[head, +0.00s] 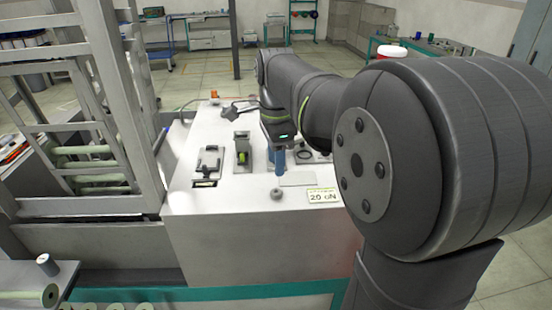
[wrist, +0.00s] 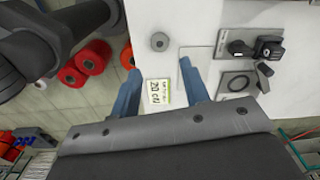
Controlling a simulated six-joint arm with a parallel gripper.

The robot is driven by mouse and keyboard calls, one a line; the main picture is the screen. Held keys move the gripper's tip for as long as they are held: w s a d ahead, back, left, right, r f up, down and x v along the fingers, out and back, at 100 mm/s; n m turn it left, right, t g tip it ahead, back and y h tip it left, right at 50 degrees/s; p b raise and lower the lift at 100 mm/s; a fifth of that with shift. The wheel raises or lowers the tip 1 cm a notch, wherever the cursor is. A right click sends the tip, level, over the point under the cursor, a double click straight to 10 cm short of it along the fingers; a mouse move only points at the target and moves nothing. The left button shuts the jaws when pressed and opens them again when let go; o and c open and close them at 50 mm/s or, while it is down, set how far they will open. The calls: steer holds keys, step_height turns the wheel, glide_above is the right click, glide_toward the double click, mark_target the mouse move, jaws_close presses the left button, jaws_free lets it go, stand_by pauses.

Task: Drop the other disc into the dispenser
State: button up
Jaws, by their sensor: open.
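My gripper (wrist: 159,66) is open, with its two blue fingers apart and nothing visible between them. In the head view, my gripper (head: 279,172) points down over the white bench top. A small round grey piece (head: 276,193) sits near the front edge; it shows beyond the fingertips in the wrist view (wrist: 160,41). I cannot tell whether it is a disc or a fixed knob. A dark ring (wrist: 237,82) lies on a grey plate right of the fingers. Which fixture is the dispenser is not clear.
A "20 cN" card (head: 323,195) lies at the front of the white bench (head: 240,215). Black fixtures (head: 208,162) and (head: 242,150) stand left of my gripper. A grey frame rack (head: 120,100) rises at the left. Red spools (wrist: 95,57) show beside the bench.

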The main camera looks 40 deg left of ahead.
mark_target(276, 192)
steer(key=shift+f+m, duration=0.3)
steer(key=shift+m, duration=0.4)
steer(key=shift+f, duration=3.65)
steer(key=c, duration=0.6)
steer(key=shift+r, duration=0.1)
steer(key=shift+r, duration=0.1)
steer(key=shift+r, duration=2.4)
